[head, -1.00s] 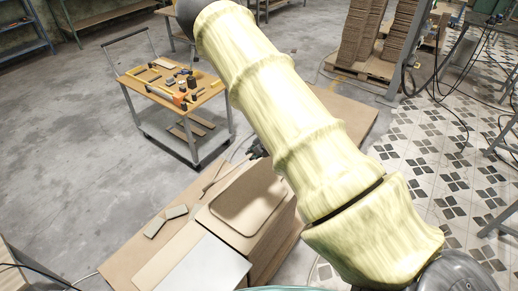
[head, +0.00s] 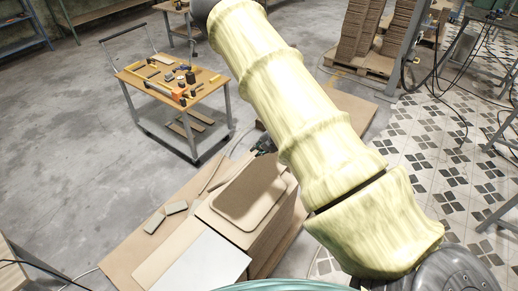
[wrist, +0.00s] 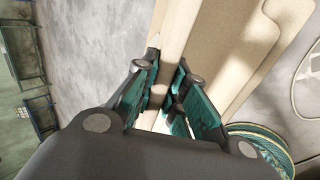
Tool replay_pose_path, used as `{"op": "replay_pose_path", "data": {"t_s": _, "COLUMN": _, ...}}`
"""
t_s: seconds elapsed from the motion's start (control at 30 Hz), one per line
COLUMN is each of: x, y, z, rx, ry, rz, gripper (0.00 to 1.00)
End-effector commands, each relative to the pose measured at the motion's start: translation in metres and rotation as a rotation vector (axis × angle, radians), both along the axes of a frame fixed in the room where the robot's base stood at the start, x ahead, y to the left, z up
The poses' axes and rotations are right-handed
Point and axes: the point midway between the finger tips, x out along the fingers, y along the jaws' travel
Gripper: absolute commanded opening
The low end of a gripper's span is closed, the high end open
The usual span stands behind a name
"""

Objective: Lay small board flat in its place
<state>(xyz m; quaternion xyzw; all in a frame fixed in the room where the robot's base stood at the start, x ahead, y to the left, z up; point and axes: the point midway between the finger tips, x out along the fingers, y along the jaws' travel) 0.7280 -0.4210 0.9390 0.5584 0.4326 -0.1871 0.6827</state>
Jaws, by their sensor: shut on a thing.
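My gripper (wrist: 168,92) is shut on a pale beige board (wrist: 176,32), which shows as a narrow strip between the green finger pads in the wrist view. I take it to be the small board. In the head view my gripper (head: 264,146) is partly hidden behind my arm, at the far edge of the stacked boards, and the held board is hard to make out. A tan board with rounded corners (head: 250,193) lies on top of the stack. In the wrist view a wider beige board (wrist: 238,45) is right of the held one.
Two small grey blocks (head: 165,216) lie on the brown worktop (head: 122,256) left of the stack. A white sheet (head: 208,262) lies in front. A tool cart (head: 172,82) stands behind on the left. The floor between cart and worktop is mostly clear.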

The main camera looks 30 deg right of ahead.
Motion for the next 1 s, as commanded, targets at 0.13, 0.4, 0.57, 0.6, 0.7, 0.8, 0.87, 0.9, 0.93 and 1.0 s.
{"op": "replay_pose_path", "data": {"t_s": 0.13, "x": 0.001, "y": 0.0, "z": -0.013, "rx": 0.001, "ry": -0.002, "rz": 0.0, "gripper": 0.0}}
{"op": "replay_pose_path", "data": {"t_s": 0.4, "x": 0.0, "y": 0.0, "z": -0.032, "rx": 0.0, "ry": -0.001, "rz": 0.0, "gripper": 0.0}}
{"op": "replay_pose_path", "data": {"t_s": 0.57, "x": 0.0, "y": 0.0, "z": -0.043, "rx": 0.0, "ry": -0.001, "rz": 0.0, "gripper": 0.0}}
{"op": "replay_pose_path", "data": {"t_s": 0.6, "x": 0.0, "y": 0.0, "z": -0.045, "rx": 0.0, "ry": -0.001, "rz": 0.0, "gripper": 0.0}}
{"op": "replay_pose_path", "data": {"t_s": 0.7, "x": 0.0, "y": 0.0, "z": -0.052, "rx": 0.0, "ry": -0.001, "rz": 0.0, "gripper": 0.0}}
{"op": "replay_pose_path", "data": {"t_s": 0.8, "x": 0.0, "y": 0.0, "z": -0.059, "rx": 0.0, "ry": -0.001, "rz": 0.0, "gripper": 0.0}}
{"op": "replay_pose_path", "data": {"t_s": 0.87, "x": 0.0, "y": 0.0, "z": -0.063, "rx": 0.0, "ry": -0.001, "rz": 0.0, "gripper": 0.0}}
{"op": "replay_pose_path", "data": {"t_s": 0.9, "x": 0.001, "y": 0.0, "z": -0.063, "rx": 0.001, "ry": -0.002, "rz": 0.0, "gripper": 0.0}}
{"op": "replay_pose_path", "data": {"t_s": 0.93, "x": 0.001, "y": 0.0, "z": -0.061, "rx": 0.0, "ry": -0.002, "rz": -0.001, "gripper": 0.0}}
{"op": "replay_pose_path", "data": {"t_s": 1.0, "x": 0.001, "y": 0.0, "z": -0.061, "rx": 0.0, "ry": -0.002, "rz": -0.001, "gripper": 0.0}}
